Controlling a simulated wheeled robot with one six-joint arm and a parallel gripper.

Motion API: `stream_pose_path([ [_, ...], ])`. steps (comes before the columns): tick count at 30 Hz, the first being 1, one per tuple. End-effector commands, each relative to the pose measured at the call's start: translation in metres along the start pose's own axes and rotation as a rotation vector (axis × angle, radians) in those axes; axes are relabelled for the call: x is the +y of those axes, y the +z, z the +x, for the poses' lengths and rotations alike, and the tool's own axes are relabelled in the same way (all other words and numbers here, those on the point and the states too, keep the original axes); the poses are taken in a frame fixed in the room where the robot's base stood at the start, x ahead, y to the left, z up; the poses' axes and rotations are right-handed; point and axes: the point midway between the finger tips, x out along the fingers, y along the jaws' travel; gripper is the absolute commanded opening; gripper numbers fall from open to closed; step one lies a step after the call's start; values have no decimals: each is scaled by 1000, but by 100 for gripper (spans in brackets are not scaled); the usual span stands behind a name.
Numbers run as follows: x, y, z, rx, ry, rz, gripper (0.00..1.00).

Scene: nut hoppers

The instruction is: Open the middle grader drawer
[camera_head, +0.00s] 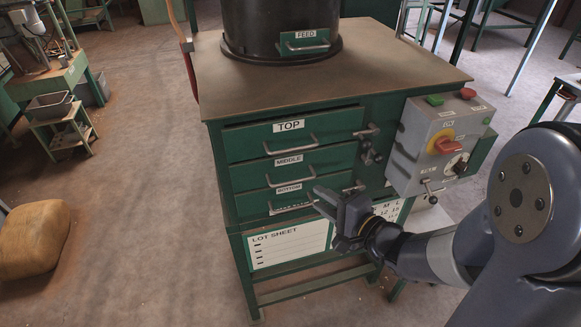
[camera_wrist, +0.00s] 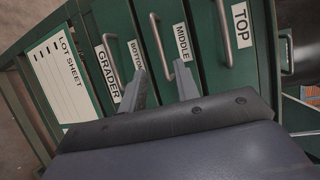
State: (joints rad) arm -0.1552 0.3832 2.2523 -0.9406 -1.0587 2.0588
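The green cabinet (camera_head: 219,205) has drawers labelled TOP, MIDDLE and BOTTOM stacked on its front, with a GRADER label below. The middle drawer (camera_head: 325,161) appears shut, its metal bar handle (camera_head: 290,178) below the MIDDLE label. My gripper (camera_head: 320,202) is in front of the lower right of the drawers, partly covering the bottom drawer. In the wrist view the drawers run sideways. There my gripper (camera_wrist: 161,76) is open, and the middle handle (camera_wrist: 158,45) appears between the two fingertips. Nothing is held. I cannot tell whether a finger touches the handle.
A control box (camera_head: 437,145) with a red knob sticks out right of the drawers, beside small latches (camera_head: 369,145). A lot sheet (camera_head: 287,246) is below. A black drum (camera_head: 279,22) stands on top. A tan sack (camera_head: 35,240) lies far left. Floor left of the cabinet is clear.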

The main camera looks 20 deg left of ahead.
Motion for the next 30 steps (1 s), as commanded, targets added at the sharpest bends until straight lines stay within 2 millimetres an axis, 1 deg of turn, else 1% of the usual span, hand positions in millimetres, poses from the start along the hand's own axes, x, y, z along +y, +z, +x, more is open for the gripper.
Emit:
stream_pose_path([
  [5, 2, 1, 23, -4, 0, 0, 30],
  [12, 1, 0, 70, -2, 1, -2, 30],
  [15, 1, 0, 85, 0, 2, -1, 30],
  [18, 0, 0, 96, 1, 0, -2, 30],
  [22, 1, -1, 103, 2, 1, -2, 30],
  [30, 1, -1, 104, 4, 0, -2, 30],
])
